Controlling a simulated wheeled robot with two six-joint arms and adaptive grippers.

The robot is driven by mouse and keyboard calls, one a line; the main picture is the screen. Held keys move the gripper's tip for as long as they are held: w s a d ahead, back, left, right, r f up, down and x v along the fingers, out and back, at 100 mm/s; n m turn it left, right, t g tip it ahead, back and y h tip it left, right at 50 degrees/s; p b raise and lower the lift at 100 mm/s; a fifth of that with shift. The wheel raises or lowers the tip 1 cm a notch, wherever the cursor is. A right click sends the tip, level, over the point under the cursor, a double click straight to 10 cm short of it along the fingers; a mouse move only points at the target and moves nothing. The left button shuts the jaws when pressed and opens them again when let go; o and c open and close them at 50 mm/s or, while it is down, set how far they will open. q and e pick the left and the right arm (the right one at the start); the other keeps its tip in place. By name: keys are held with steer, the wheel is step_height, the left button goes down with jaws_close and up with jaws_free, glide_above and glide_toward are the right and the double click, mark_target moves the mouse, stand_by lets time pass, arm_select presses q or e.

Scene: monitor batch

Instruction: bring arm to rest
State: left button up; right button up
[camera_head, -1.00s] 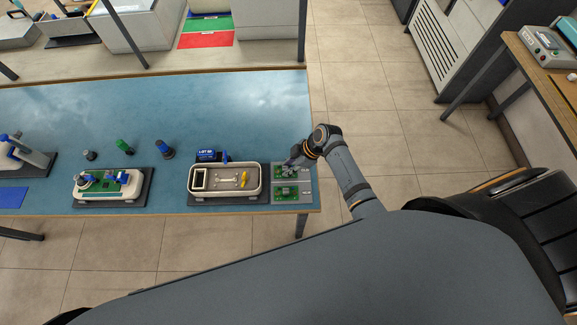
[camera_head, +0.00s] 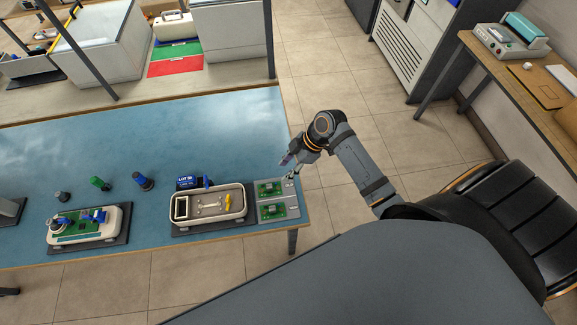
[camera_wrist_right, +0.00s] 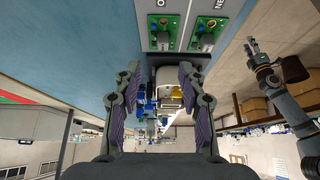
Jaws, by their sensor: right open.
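My right gripper (camera_head: 289,167) is open and empty. In the head view it is at the right edge of the blue table (camera_head: 220,120), beside the grey tray (camera_head: 291,200) with two green circuit boards, the upper board (camera_head: 270,188) and the lower board (camera_head: 273,212). In the right wrist view its two purple-padded fingers (camera_wrist_right: 158,95) stand wide apart with nothing between them, and the boards show beyond the tips. My left gripper is not in the head view. Another arm (camera_wrist_right: 275,75) shows at the right of the wrist view.
A beige open housing (camera_head: 208,204) with a yellow piece sits left of the boards. A second unit (camera_head: 85,226) and several small bottles stand further left. The tiled floor (camera_head: 330,70) beyond the table is clear.

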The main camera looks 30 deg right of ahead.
steer(key=shift+s+d+r, duration=0.1)
steer(key=shift+d+r, duration=0.1)
steer(key=shift+r, duration=0.35)
